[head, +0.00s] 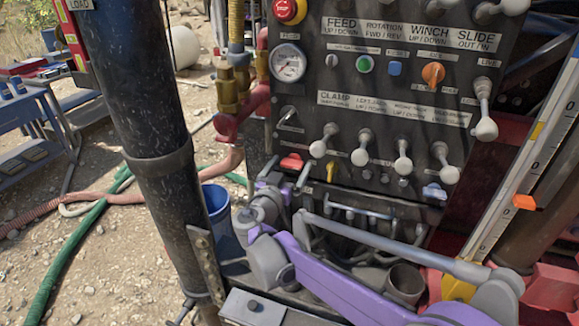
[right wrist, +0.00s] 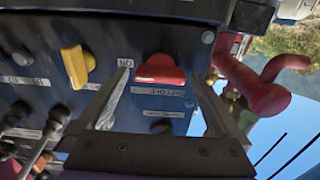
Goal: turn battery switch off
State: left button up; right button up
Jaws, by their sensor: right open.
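The red battery switch (head: 291,162) sits at the lower left of the dark control panel (head: 300,100), just left of a yellow switch (head: 330,172). Its red handle lies about crosswise. In the right wrist view the red switch (right wrist: 160,71) shows between the finger tips, with an upside-down label beside it reading ON. My right gripper (head: 287,172) is open, one finger to each side of the red handle. In the right wrist view this gripper (right wrist: 160,78) shows a gap between each finger and the handle; contact is not visible. My left gripper is out of view.
Grey-knobbed levers (head: 362,157) stick out of the panel right of and above the switch. A red emergency stop (head: 288,8) and a gauge (head: 288,62) sit higher up. A thick dark post (head: 135,110) and a blue bucket (head: 217,212) stand to the left.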

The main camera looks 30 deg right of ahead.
jog(key=c, duration=1.3)
jog(key=n+p, duration=0.1)
jog(key=n, duration=0.2)
jog(key=shift+n, duration=0.4)
jog(key=n, duration=0.4)
jog(key=shift+w+a+n, duration=0.1)
jog(key=shift+n, duration=0.2)
jog(key=n, duration=0.4)
jog(key=shift+f, duration=0.2)
jog(key=shift+f+n, duration=0.1)
jog(key=shift+n, duration=2.7)
